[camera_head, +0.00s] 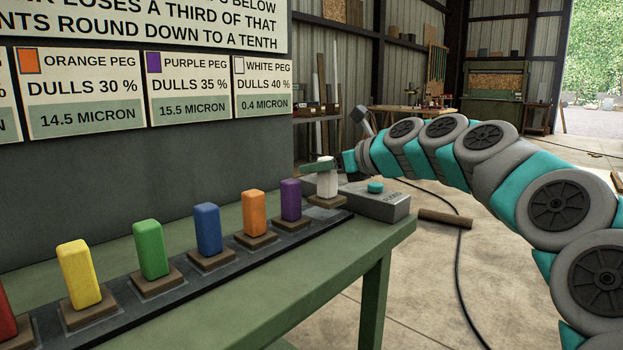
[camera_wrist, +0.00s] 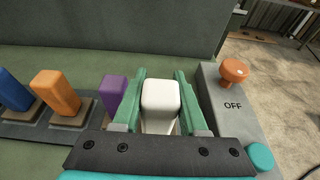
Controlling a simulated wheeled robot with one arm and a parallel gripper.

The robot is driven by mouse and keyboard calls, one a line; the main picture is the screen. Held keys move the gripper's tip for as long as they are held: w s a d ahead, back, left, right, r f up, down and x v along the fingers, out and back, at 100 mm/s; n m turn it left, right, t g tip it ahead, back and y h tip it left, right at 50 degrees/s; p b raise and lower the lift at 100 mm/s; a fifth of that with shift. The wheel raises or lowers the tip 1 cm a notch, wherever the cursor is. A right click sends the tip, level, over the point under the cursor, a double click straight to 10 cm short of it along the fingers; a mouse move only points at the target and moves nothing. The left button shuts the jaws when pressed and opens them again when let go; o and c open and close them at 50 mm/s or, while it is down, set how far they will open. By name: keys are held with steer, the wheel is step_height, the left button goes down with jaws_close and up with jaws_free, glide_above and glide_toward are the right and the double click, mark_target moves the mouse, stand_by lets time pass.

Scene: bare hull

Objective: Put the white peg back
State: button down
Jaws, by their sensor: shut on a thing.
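The white peg (camera_head: 327,184) stands upright at the right end of the row of pegs, over a brown square base (camera_head: 326,201). Whether its foot is seated in the base or just above it, I cannot tell. My gripper (camera_head: 322,168) reaches in from the right and is shut on the upper part of the peg. In the wrist view, the two green fingers of my gripper (camera_wrist: 160,88) lie on either side of the white peg (camera_wrist: 160,102). The peg's lower end is hidden there.
The purple peg (camera_head: 291,199) stands close on the left, then the orange (camera_head: 254,213), blue, green and yellow pegs, each on a base. A grey box (camera_head: 385,206) with a teal button and an orange knob (camera_wrist: 233,70) is close on the right. A board (camera_head: 200,170) rises behind.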

steer(key=shift+w+a+f, duration=0.3)
steer(key=shift+w+f, duration=0.35)
steer(key=shift+w, duration=0.3)
steer(key=shift+w+a+f, duration=0.25)
steer(key=shift+w+f, duration=0.4)
steer(key=shift+w, duration=0.25)
steer(key=shift+w+a+f, duration=0.3)
steer(key=shift+w+f, duration=0.35)
steer(key=shift+w, duration=0.3)
steer(key=shift+f, duration=0.1)
steer(key=shift+c, duration=2.2)
jaws_free()
steer(key=shift+f, duration=0.1)
steer(key=shift+b, duration=0.3)
steer(key=shift+s+d+r, duration=0.1)
steer(key=shift+d+r, duration=0.1)
steer(key=shift+r, duration=0.05)
steer(key=v, duration=1.1)
steer(key=shift+s, duration=0.2)
steer(key=shift+d+r, duration=0.1)
steer(key=shift+d, duration=0.15)
